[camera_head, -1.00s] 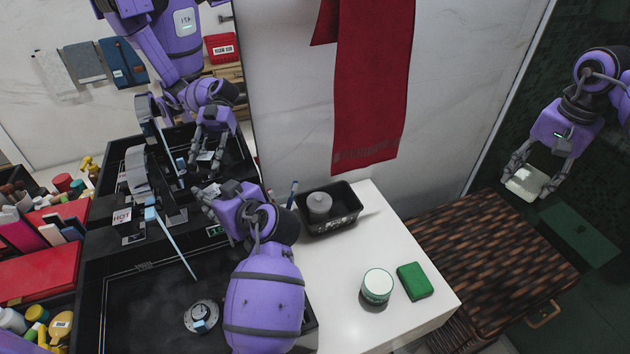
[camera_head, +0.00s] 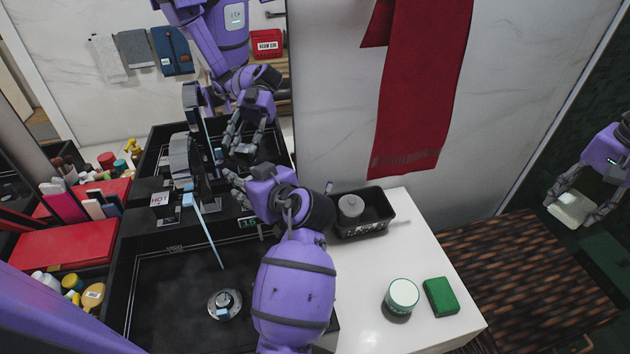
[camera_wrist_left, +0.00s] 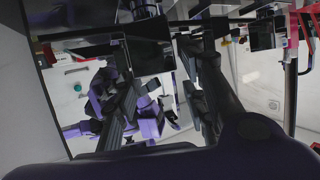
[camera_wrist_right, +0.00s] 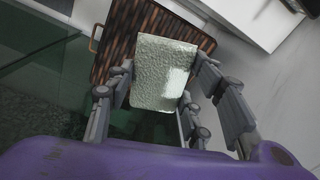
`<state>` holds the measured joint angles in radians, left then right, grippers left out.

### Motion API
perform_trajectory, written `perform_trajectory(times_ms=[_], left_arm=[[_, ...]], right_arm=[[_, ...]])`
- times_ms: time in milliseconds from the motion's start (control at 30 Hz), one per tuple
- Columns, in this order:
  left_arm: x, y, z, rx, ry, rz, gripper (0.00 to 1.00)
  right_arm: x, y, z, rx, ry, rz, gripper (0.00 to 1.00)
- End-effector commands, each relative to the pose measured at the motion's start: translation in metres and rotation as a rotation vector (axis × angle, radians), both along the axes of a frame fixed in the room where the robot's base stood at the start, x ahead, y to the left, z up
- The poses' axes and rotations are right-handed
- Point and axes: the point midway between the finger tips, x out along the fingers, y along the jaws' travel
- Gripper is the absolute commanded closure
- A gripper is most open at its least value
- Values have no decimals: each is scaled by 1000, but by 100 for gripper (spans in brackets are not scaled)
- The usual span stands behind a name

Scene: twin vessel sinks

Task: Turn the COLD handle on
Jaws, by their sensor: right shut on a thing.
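The black faucet with a grey curved spout (camera_head: 180,160) stands at the back of the dark sink (camera_head: 165,290). A white HOT label (camera_head: 160,199) shows at its left. No COLD marking is readable; that side is largely covered by my left gripper (camera_head: 236,187). The left gripper is at the faucet's right, fingers pointing left and spread, with nothing visible between them. I cannot tell whether it touches a handle. My right gripper (camera_head: 582,207) is far to the right, shut on a pale textured block (camera_head: 572,208), which shows clearly in the right wrist view (camera_wrist_right: 163,70).
A pale blue thin line (camera_head: 208,235) runs from the faucet towards the drain (camera_head: 225,304); I cannot tell if it is water. The white counter (camera_head: 350,290) holds a black tray (camera_head: 375,222), a round jar (camera_head: 402,296) and a green block (camera_head: 440,297). A mirror stands behind.

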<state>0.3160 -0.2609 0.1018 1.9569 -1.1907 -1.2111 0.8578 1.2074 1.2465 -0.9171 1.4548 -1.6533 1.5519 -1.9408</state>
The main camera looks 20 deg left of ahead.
Motion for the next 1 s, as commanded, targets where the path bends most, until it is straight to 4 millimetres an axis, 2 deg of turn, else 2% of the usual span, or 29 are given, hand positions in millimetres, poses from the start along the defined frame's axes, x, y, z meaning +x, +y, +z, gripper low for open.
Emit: perform_trajectory(times_ms=[33,200,400,1000], left_arm=[[1,-1,12,-4,-8,0,61],[1,0,44,-3,-5,0,61],[1,0,66,-2,-3,1,61],[0,0,69,-1,0,0,61]], right_arm=[[0,0,0,0,0,0,77],[0,0,0,0,0,0,77],[0,0,0,0,0,0,77],[0,0,0,0,0,0,77]])
